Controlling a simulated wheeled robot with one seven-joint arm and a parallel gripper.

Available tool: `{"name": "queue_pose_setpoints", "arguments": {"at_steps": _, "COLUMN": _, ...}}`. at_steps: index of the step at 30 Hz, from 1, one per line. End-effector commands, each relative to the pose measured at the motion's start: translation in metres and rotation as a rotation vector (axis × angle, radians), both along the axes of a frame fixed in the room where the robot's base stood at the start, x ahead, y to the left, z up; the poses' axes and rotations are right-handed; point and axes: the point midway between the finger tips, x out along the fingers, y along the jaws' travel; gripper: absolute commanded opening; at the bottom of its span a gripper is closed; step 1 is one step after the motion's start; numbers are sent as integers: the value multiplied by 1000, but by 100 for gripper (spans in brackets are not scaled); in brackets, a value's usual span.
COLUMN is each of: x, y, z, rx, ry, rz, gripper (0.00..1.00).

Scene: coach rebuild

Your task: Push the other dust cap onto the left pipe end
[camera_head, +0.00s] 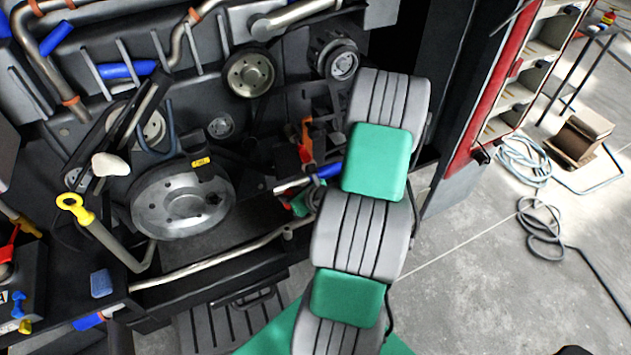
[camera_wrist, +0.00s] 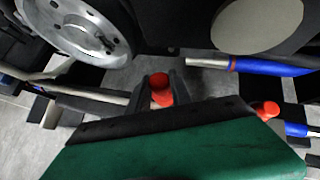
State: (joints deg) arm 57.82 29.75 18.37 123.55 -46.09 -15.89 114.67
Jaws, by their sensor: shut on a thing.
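In the wrist view my gripper (camera_wrist: 160,90) is shut on a red dust cap (camera_wrist: 162,84), held between its two dark fingers. A bare metal pipe end (camera_wrist: 193,62) with a blue sleeve lies just right of and above the held cap, apart from it. It also shows in the head view as a pale pipe end (camera_head: 282,186). A second red cap (camera_wrist: 267,108) sits lower right in the wrist view, near another blue-sleeved pipe (camera_wrist: 297,129); its seating is partly hidden. In the head view my gripper is small and largely hidden by my arm.
The engine's large metal pulley (camera_head: 183,200) is left of my gripper, close by in the wrist view (camera_wrist: 80,25). A long pipe (camera_head: 215,262) runs below. A red-edged shelf (camera_head: 505,80) stands at right, with a hose (camera_head: 535,185) on open floor.

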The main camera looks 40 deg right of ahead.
Motion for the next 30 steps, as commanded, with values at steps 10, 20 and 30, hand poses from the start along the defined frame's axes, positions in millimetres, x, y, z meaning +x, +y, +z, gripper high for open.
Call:
{"name": "queue_pose_setpoints", "arguments": {"at_steps": 10, "x": -9, "y": -89, "z": -3, "rx": 2, "ry": -5, "rz": 69, "gripper": 0}}
{"name": "queue_pose_setpoints", "arguments": {"at_steps": 20, "x": -11, "y": -97, "z": -8, "rx": 0, "ry": 2, "rz": 173, "gripper": 0}}
{"name": "queue_pose_setpoints", "arguments": {"at_steps": 30, "x": -11, "y": -97, "z": -43, "rx": -2, "ry": 1, "rz": 173, "gripper": 0}}
